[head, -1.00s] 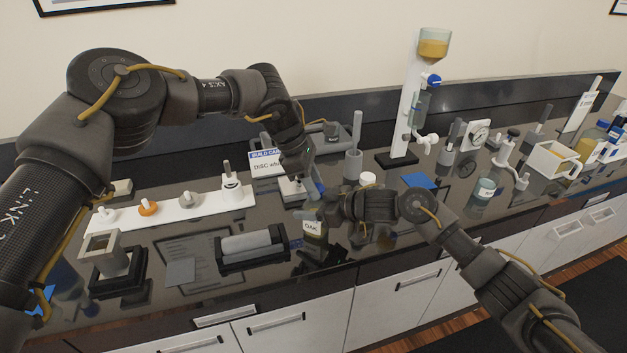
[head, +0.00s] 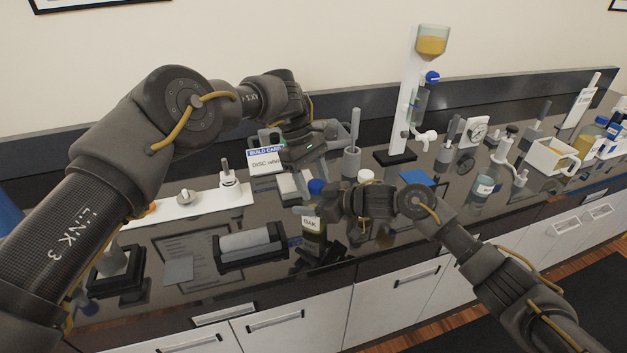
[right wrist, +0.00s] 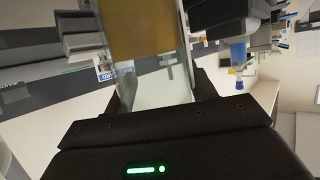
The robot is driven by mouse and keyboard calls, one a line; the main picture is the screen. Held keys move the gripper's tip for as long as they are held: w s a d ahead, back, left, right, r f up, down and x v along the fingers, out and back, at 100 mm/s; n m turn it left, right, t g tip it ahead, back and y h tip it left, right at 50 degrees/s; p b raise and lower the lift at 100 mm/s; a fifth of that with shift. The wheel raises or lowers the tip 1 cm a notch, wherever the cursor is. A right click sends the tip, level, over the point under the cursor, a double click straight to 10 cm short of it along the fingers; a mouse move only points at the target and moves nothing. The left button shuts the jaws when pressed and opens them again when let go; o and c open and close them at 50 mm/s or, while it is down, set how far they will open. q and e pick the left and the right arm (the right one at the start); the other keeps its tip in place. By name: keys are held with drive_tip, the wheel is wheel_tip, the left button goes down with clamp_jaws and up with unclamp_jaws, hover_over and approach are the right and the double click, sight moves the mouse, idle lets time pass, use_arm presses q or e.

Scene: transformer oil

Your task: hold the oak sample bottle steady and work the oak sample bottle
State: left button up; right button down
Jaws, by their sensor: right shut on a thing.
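The oak sample bottle (head: 313,223) stands near the counter's front edge, upright, with a blue cap (head: 316,187) and a white OAK label. My right gripper (head: 318,208) is shut on the bottle's body from the right. In the right wrist view the amber bottle (right wrist: 140,38) fills the space between the fingers. My left gripper (head: 308,172) is above and behind the cap, pointing down. Its fingers look spread, with nothing seen between them, and it appears clear of the cap.
A black cradle with a grey roller (head: 250,246) lies left of the bottle. A build card (head: 266,160) stands behind. A grey cylinder with a rod (head: 351,160) and a white-lidded jar (head: 366,177) are behind right. A white stand with a funnel (head: 406,100) rises farther back.

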use_arm(q)
drive_tip(key=shift+r, duration=0.1)
drive_tip(key=shift+r, duration=2.35)
drive_tip(key=shift+w, duration=0.1)
drive_tip(key=shift+c, duration=0.3)
